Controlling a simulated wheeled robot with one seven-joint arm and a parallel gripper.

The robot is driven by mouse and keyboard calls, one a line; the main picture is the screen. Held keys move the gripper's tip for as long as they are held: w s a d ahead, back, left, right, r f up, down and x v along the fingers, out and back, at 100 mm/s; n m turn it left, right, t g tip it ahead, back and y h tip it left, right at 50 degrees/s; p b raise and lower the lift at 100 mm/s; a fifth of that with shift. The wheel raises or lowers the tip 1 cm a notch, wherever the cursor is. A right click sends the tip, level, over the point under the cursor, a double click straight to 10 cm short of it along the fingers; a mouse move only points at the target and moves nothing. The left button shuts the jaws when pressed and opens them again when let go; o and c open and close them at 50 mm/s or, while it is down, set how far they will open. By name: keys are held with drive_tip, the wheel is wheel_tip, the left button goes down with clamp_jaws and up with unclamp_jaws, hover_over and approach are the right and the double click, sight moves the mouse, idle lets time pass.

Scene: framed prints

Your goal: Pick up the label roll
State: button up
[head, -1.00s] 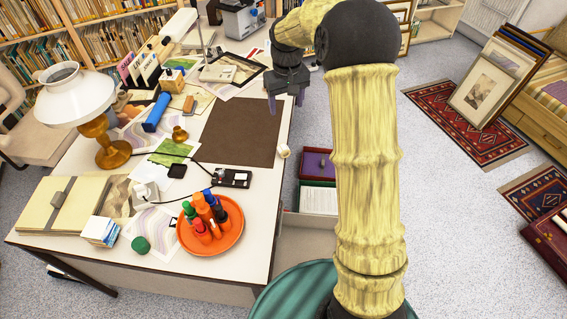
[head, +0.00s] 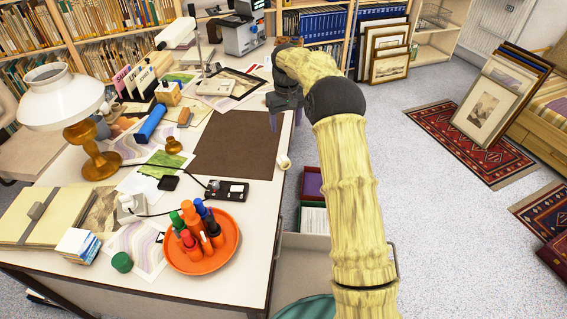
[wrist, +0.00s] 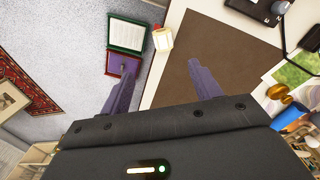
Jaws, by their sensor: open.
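The label roll is a small pale roll (head: 283,162) on the desk's right edge, beside the brown mat. It also shows in the wrist view (wrist: 162,40), beyond my fingertips and roughly between them. My gripper (head: 285,118) is open and empty, with its two purple fingers (wrist: 159,68) apart. It hangs near the mat's far right corner, farther back than the roll and not touching it.
The brown mat (head: 238,146) lies clear left of the roll. An orange tray (head: 226,248) with several bottles, a black device (head: 232,191) and a brass stamp (head: 173,145) stand on the desk. An open drawer (head: 305,242) sits below its right edge.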

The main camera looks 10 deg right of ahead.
approach(284, 158)
drive_tip(key=f, duration=0.5)
drive_tip(key=shift+d+f+b, duration=0.2)
drive_tip(key=shift+d+b, duration=0.1)
drive_tip(key=shift+s, duration=0.1)
drive_tip(key=shift+a+f, duration=0.15)
drive_tip(key=shift+f, duration=1.15)
drive_tip(key=shift+a+f, duration=0.15)
drive_tip(key=shift+f, duration=1.15)
drive_tip(key=c, duration=1.1)
drive_tip(key=shift+o, duration=0.2)
drive_tip(key=shift+r, duration=0.15)
